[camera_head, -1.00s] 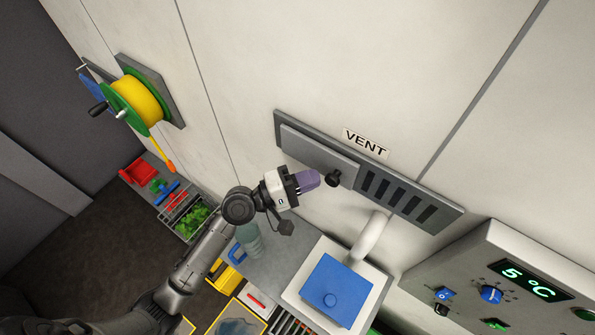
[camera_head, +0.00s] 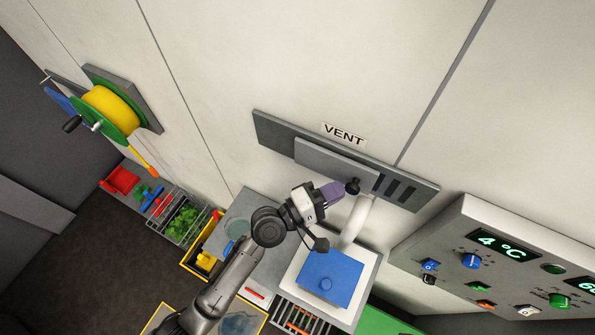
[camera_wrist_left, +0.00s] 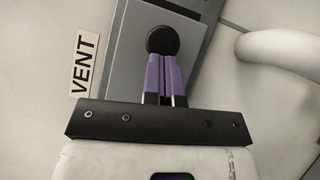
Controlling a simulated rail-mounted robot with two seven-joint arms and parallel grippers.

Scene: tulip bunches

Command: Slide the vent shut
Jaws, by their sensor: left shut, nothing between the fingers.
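The vent is a long grey plate (camera_head: 272,130) on the wall, with a grey sliding cover (camera_head: 322,155) and a black knob (camera_head: 353,186) at the cover's right end. A few dark slots (camera_head: 396,190) show uncovered right of the cover. My left gripper (camera_head: 341,189) has its purple fingers shut and empty, with the tips at the knob's left side. In the left wrist view the fingertips (camera_wrist_left: 164,58) meet or nearly meet the round knob (camera_wrist_left: 162,40); the cover (camera_wrist_left: 124,60) lies behind them. My right gripper is not in view.
A white curved pipe (camera_head: 357,220) and a blue-lidded box (camera_head: 328,278) stand below the vent. A control panel (camera_head: 470,225) juts from the wall at right. A yellow reel (camera_head: 110,108) hangs at left.

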